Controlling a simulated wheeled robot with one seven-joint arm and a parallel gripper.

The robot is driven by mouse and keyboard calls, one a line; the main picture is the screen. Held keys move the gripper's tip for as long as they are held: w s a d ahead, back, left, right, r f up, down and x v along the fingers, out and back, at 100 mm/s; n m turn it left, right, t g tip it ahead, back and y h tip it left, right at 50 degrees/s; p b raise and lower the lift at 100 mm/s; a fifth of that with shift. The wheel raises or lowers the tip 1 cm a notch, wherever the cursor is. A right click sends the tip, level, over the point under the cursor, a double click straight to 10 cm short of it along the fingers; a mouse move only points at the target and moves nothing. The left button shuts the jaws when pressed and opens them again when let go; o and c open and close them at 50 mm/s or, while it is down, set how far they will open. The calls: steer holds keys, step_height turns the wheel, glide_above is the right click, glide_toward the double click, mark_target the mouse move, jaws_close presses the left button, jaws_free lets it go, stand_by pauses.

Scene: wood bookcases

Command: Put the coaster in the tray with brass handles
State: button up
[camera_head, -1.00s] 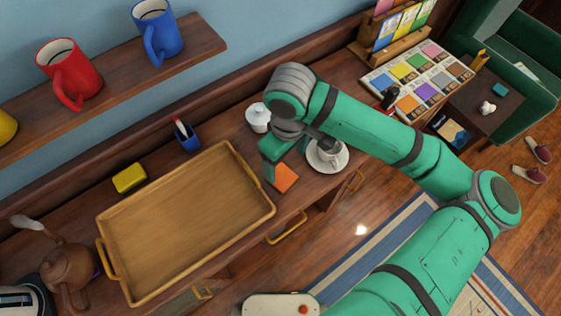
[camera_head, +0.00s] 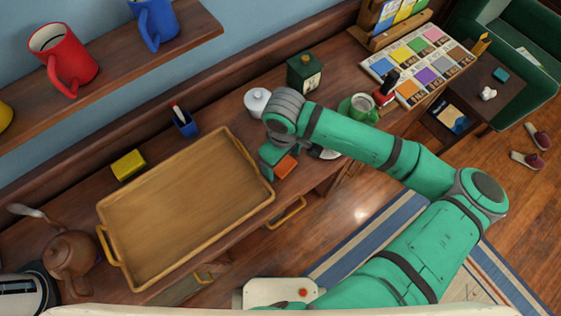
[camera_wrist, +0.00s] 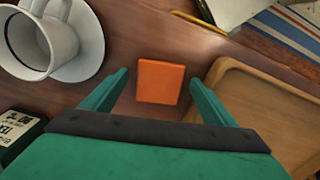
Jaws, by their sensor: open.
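The orange square coaster (camera_head: 286,166) lies flat on the wooden counter, just right of the tray. In the wrist view the coaster (camera_wrist: 160,82) lies ahead of my fingers, roughly centred between them. My gripper (camera_head: 268,166) is open and empty above the counter beside the coaster; in the wrist view its two green fingers (camera_wrist: 160,90) stand apart on either side of the coaster. The wooden tray with brass handles (camera_head: 185,210) is empty, and its corner shows in the wrist view (camera_wrist: 225,75).
A white cup on a saucer (camera_wrist: 92,45) stands close to the coaster. A white lidded jar (camera_head: 257,101), green tin (camera_head: 304,72) and green cup (camera_head: 362,107) stand behind. A yellow sponge (camera_head: 128,165), blue holder (camera_head: 186,125) and brown teapot (camera_head: 70,252) are around the tray.

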steer(key=shift+c, duration=0.6)
steer(key=c, duration=1.2)
